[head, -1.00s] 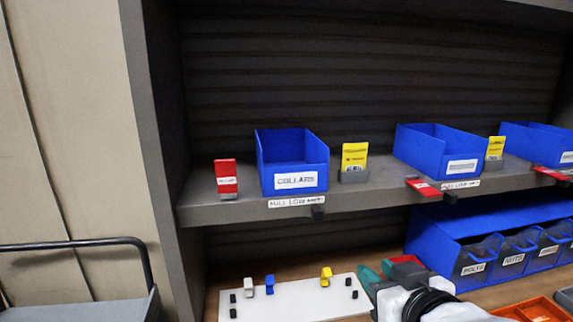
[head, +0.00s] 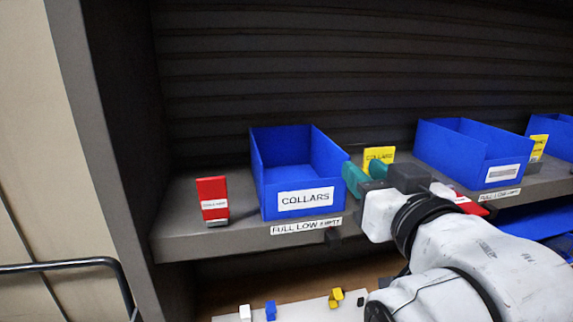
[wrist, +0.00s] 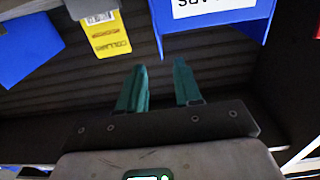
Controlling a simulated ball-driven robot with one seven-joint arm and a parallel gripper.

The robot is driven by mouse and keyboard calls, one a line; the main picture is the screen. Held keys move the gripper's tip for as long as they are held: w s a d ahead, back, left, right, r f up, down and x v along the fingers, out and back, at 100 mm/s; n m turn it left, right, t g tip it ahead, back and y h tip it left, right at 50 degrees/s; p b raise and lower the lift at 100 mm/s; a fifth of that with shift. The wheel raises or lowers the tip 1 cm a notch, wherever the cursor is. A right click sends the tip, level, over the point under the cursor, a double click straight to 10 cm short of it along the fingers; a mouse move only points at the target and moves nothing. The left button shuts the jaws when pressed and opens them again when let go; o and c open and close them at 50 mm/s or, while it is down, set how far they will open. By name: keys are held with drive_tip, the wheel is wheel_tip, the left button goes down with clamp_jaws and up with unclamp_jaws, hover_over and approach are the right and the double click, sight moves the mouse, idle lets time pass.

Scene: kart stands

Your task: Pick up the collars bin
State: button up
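The collars bin (head: 305,199) is a blue open-topped box with a white COLLARS label, standing upright on the grey shelf near its front edge. It looks empty. My gripper (head: 358,178) is just right of the bin's front right corner in the head view, with teal fingers. In the wrist view the two fingers of my gripper (wrist: 160,80) are apart with nothing between them. The lower part of the bin (wrist: 235,22) shows at the upper right there, beyond the fingertips. Whether a finger touches the bin cannot be told.
A red card (head: 212,200) stands left of the bin, and a yellow card (head: 378,157) stands right, behind my gripper. Another blue bin (head: 450,150) is further right. The shelf edge (head: 250,240) carries a FULL LOW EMPTY strip. A white board (head: 300,312) with small clips lies below.

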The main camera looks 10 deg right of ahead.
sight(337, 146)
drive_tip(key=w, duration=0.5)
drive_tip(key=shift+r+p, duration=0.1)
drive_tip(key=shift+p, duration=0.3)
drive_tip(key=shift+w+f+p, duration=0.15)
drive_tip(key=shift+w+p, duration=0.35)
drive_tip(key=shift+w, duration=1)
drive_tip(key=shift+w+f+p, duration=0.15)
drive_tip(key=shift+w+p, duration=0.3)
drive_tip(key=shift+w, duration=1)
clamp_jaws()
